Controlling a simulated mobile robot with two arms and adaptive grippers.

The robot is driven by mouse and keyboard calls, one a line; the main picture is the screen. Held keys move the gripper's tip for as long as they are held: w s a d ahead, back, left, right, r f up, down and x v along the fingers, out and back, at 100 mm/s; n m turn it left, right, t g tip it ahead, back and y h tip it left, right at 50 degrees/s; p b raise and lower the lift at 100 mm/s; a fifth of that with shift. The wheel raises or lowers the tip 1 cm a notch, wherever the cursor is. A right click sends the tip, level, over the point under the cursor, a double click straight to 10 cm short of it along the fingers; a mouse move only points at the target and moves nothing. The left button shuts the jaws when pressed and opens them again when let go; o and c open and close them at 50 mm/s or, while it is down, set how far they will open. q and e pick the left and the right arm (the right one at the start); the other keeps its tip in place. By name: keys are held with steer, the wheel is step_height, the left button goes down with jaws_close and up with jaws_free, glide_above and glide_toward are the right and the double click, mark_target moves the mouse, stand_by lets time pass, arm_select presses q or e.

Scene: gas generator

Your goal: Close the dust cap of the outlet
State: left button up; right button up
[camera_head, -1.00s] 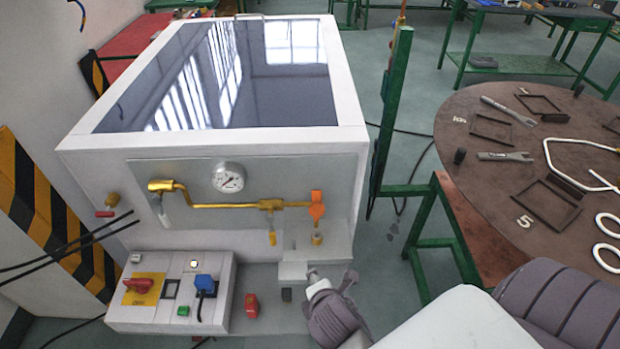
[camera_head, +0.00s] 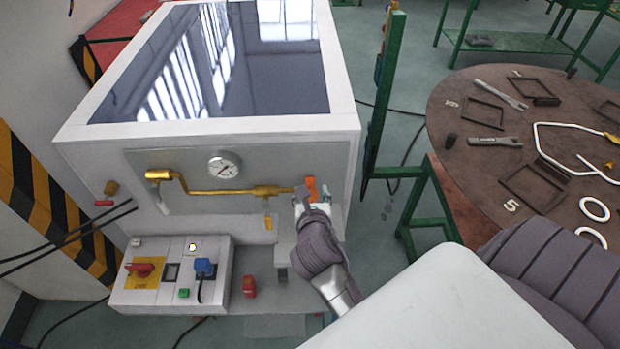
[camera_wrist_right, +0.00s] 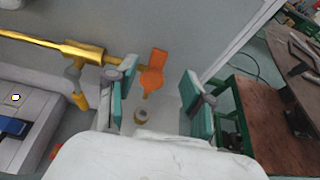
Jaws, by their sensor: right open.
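An orange part (camera_head: 310,186) is at the right end of the brass pipe (camera_head: 225,191) on the machine's front panel. In the right wrist view the orange part (camera_wrist_right: 153,72) has a raised flat flap and a narrower lower piece. A short brass cylinder (camera_wrist_right: 141,115) with a dark centre lies below it. I cannot tell for certain which piece is the dust cap. My right gripper (camera_head: 313,199) is open in front of the panel. Its teal fingers (camera_wrist_right: 155,102) stand on either side of the orange part and the cylinder, apart from both. My left gripper is not in view.
The pressure gauge (camera_head: 224,165) and a yellow-handled valve (camera_head: 267,221) are left of my right gripper. A control box (camera_head: 170,272) and a red block (camera_head: 249,286) are below. A green stand (camera_head: 385,110) and a round table (camera_head: 470,110) are to the right.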

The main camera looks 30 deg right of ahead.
mark_target(310, 179)
steer(key=x, duration=0.7)
steer(key=shift+p, duration=0.35)
jaws_close()
